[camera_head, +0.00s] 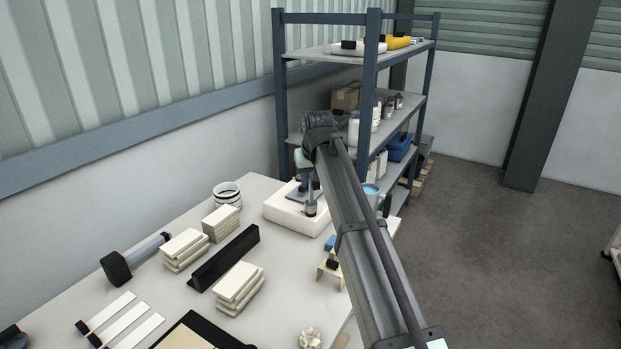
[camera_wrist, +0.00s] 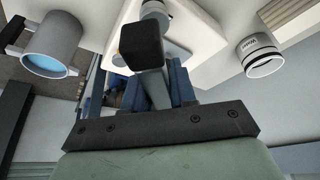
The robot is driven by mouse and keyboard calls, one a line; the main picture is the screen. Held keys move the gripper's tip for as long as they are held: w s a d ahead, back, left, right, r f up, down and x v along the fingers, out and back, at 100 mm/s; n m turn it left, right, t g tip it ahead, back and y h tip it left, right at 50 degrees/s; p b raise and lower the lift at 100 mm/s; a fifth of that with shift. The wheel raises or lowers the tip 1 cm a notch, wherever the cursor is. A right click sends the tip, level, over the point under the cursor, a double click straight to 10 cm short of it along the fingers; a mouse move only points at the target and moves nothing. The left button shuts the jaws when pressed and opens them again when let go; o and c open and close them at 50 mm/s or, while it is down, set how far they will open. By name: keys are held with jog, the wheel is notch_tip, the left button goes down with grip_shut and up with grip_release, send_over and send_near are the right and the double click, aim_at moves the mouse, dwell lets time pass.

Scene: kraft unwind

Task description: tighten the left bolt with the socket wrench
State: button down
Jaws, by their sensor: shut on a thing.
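My gripper (camera_head: 304,188) is low over a cream block (camera_head: 284,217) at the far end of the table, below my dark wrist. In the wrist view its blue fingers (camera_wrist: 150,92) are shut around the grey shaft of the socket wrench (camera_wrist: 157,88). The wrench's dark, blocky end (camera_wrist: 143,44) faces the camera and hides part of the block (camera_wrist: 203,22). A small grey upright part (camera_head: 311,206) shows on the block beside the fingers. I cannot tell whether it is a bolt or the wrench's socket. The left bolt cannot be made out, nor whether the socket touches it.
A white tin with dark bands (camera_head: 228,195) stands left of the block, and a cup with blue contents (camera_head: 371,190) stands right. Stacks of cream slabs (camera_head: 238,285), a black bar (camera_head: 224,258) and a black-headed mallet (camera_head: 118,267) lie nearer. A shelf rack (camera_head: 370,90) stands behind.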

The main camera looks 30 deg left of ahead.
dwell(0.3)
jog(key=shift+m+t+h, duration=0.3)
jog(key=shift+m, duration=0.9)
jog(key=shift+w+d+f+m+h, duration=0.1)
jog(key=shift+m+h, duration=0.3)
jog(key=shift+m, duration=0.7)
jog(key=shift+t, duration=0.3)
jog(key=shift+d+m+h, duration=0.1)
jog(key=shift+m+h, duration=0.4)
jog(key=shift+m, duration=0.7)
